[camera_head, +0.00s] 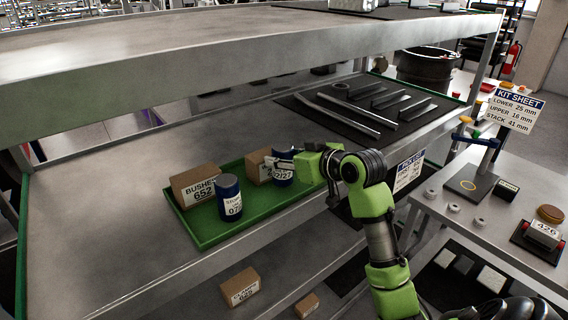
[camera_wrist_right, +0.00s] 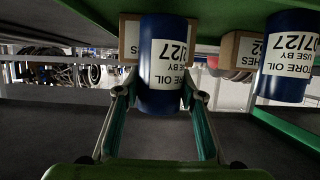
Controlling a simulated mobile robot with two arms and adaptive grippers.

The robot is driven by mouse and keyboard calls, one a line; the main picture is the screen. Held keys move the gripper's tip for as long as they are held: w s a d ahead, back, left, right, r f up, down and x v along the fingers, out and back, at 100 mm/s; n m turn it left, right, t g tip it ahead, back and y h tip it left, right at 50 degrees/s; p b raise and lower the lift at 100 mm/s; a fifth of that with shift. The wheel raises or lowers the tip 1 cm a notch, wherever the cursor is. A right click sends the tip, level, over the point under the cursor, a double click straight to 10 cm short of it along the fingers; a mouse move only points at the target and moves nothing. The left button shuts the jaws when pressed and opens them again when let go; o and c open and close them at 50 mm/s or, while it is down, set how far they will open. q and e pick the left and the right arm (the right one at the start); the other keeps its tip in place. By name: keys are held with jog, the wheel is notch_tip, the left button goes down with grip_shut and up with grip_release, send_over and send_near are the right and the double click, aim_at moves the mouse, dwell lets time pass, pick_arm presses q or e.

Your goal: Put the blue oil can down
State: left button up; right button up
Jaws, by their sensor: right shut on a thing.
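My right gripper (camera_head: 300,167) reaches in from the right over the green tray (camera_head: 200,240) and is shut on a blue oil can (camera_head: 281,155). In the wrist view, which looks upside down, the same blue can (camera_wrist_right: 162,85) is upright between the two fingers (camera_wrist_right: 160,105), its base close to the tray. I cannot tell whether it touches the tray. A second blue can (camera_head: 230,197) with a white label stands at the tray's front; it also shows in the wrist view (camera_wrist_right: 288,75). My left gripper is not in view.
A cardboard box marked BUSHES 652 (camera_head: 196,185) and another box (camera_head: 257,166) sit in the tray beside the cans. The tray is on a metal shelf (camera_head: 90,200) under an upper shelf (camera_head: 200,40). A dark mat (camera_head: 340,118) with metal parts lies to the right.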

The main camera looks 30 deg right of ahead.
notch_tip(320, 180, down, 2)
jog(key=shift+s+f+p, duration=0.1)
jog(key=shift+f+p, duration=0.05)
jog(key=shift+p, duration=0.15)
jog(key=o, duration=1.3)
jog(key=shift+f, duration=0.1)
jog(key=shift+c, duration=0.2)
jog(key=shift+s, duration=0.1)
jog(key=b+v, duration=0.2)
jog(key=v, duration=0.9)
jog(key=shift+s+r, duration=0.3)
jog(key=shift+s, duration=0.05)
jog(key=shift+d, duration=0.1)
